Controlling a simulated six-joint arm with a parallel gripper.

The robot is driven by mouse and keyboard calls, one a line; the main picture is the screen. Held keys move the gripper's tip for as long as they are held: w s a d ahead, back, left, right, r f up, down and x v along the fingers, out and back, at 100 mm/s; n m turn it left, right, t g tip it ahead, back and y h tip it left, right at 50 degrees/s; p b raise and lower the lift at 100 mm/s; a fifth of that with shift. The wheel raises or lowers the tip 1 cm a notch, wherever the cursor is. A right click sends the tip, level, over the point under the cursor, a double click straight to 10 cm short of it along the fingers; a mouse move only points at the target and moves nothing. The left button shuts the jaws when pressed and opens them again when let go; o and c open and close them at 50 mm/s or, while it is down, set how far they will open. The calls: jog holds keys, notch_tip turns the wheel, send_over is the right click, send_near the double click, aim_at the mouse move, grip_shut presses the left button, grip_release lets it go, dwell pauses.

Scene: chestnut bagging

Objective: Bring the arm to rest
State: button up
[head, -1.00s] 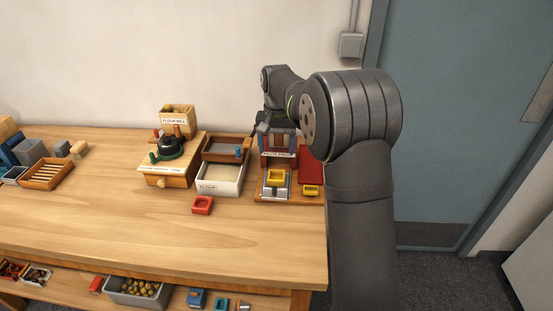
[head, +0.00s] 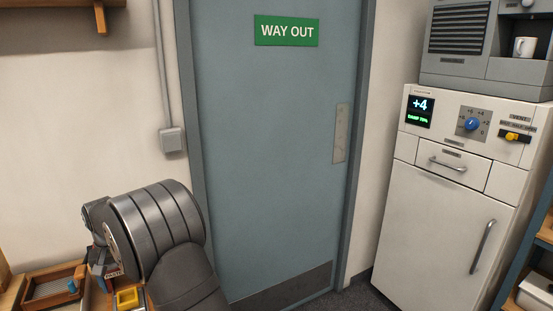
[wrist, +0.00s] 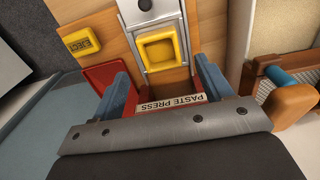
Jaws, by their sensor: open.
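My gripper (wrist: 164,90) is open, its two blue fingers spread apart in the wrist view. No object shows between the fingertips except the paste press (wrist: 170,104) behind them, with its label and red parts. A yellow square tray (wrist: 161,50) sits on the press's metal plate just beyond the fingers. In the head view the arm stands at the lower left, and its bulky links hide most of the gripper and the press. The yellow tray also shows there (head: 128,297). I cannot tell whether the fingers touch the press.
A yellow eject block (wrist: 83,42) lies beside the plate. A blue-grey door (head: 270,170) with a way-out sign and a white cabinet (head: 440,220) stand to the right.

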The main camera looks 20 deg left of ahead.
aim_at(127, 295)
notch_tip(127, 295, down, 5)
jog(key=shift+f, duration=0.2)
jog(key=shift+r, duration=1.85)
